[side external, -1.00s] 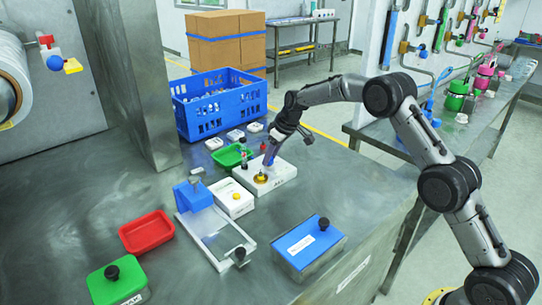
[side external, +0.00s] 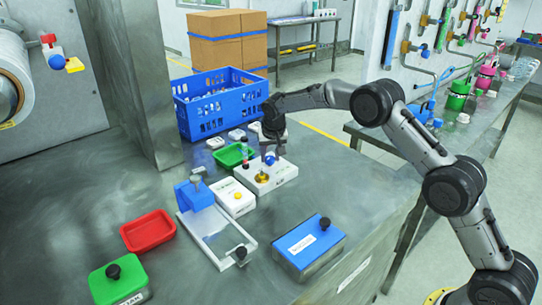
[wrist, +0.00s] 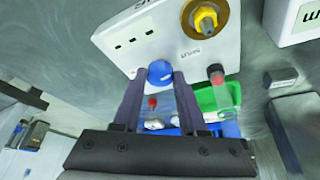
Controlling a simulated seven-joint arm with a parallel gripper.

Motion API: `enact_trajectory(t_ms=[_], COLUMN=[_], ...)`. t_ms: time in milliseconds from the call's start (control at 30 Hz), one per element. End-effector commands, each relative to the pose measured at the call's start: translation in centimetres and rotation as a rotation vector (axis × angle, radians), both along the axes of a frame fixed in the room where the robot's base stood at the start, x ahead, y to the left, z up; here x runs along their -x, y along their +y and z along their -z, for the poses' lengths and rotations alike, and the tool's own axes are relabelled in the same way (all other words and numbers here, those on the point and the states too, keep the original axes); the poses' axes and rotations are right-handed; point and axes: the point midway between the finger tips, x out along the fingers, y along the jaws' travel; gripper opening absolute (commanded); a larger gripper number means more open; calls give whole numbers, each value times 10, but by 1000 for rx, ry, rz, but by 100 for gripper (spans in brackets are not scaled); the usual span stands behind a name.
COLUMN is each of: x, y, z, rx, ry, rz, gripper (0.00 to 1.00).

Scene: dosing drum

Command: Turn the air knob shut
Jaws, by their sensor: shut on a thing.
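A white box (side external: 278,180) stands on the steel bench with a blue round knob (side external: 269,158), a brass-yellow knob (side external: 262,178) and a red-topped black post (side external: 245,164) on it. In the wrist view the blue knob (wrist: 160,73) lies between my two fingertips, the brass knob (wrist: 205,19) to its upper right and the red-topped post (wrist: 216,73) to its right. My gripper (wrist: 160,77) is shut on the blue knob, and its wrist stands nearly upright above the box. I cannot tell the knob's turned angle.
A green tray (side external: 222,158) and a white box with a yellow button (side external: 225,192) sit left of the knob box. A blue crate (side external: 235,115) stands behind. A blue-lidded box (side external: 308,242) and a red tray (side external: 140,243) are nearer. Bench to the right is clear.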

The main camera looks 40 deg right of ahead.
Motion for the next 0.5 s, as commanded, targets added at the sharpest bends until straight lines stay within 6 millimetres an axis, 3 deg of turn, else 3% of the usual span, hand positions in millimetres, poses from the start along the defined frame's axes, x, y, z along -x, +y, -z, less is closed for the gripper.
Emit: enact_trajectory(t_ms=[500], x=[-1], y=[2], z=[0], rx=[-1], ry=[1], rz=[227], gripper=[0])
